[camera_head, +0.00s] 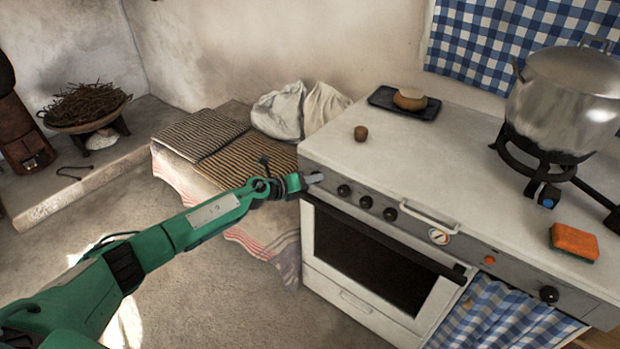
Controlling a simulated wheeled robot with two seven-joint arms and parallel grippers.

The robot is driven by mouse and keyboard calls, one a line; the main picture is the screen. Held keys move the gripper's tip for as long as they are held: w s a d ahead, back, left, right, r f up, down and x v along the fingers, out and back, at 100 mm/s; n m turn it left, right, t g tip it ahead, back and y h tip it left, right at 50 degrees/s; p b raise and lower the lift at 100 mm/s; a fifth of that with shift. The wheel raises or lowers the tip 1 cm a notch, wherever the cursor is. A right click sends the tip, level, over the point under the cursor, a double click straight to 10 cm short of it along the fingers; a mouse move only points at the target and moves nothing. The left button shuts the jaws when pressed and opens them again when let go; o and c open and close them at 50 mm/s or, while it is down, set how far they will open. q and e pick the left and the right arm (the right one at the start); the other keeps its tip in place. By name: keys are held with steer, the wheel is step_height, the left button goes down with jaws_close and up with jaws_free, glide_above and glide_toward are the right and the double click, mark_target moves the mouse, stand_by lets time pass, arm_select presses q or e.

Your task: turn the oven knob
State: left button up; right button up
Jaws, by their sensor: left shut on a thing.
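The white oven (385,278) stands in the middle right with a dark glass door and a grey control panel. Black knobs sit in a row on the panel: one knob (344,190), a second knob (366,202) and a third knob (390,214). My left gripper (314,178) reaches in from the left on a green arm and is at the panel's left end, left of these knobs. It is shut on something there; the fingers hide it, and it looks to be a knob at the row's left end. My right gripper is not in view.
A steel pot (565,95) stands on a burner at the right. A bench with striped mats (245,157) is left of the oven.

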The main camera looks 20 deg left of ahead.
arm_select(q)
steer(key=shift+f, duration=0.1)
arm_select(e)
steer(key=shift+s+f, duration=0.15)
arm_select(q)
steer(key=o, duration=1)
steer(key=shift+s+a, duration=0.2)
steer(key=shift+s, duration=0.05)
steer(key=v, duration=1.3)
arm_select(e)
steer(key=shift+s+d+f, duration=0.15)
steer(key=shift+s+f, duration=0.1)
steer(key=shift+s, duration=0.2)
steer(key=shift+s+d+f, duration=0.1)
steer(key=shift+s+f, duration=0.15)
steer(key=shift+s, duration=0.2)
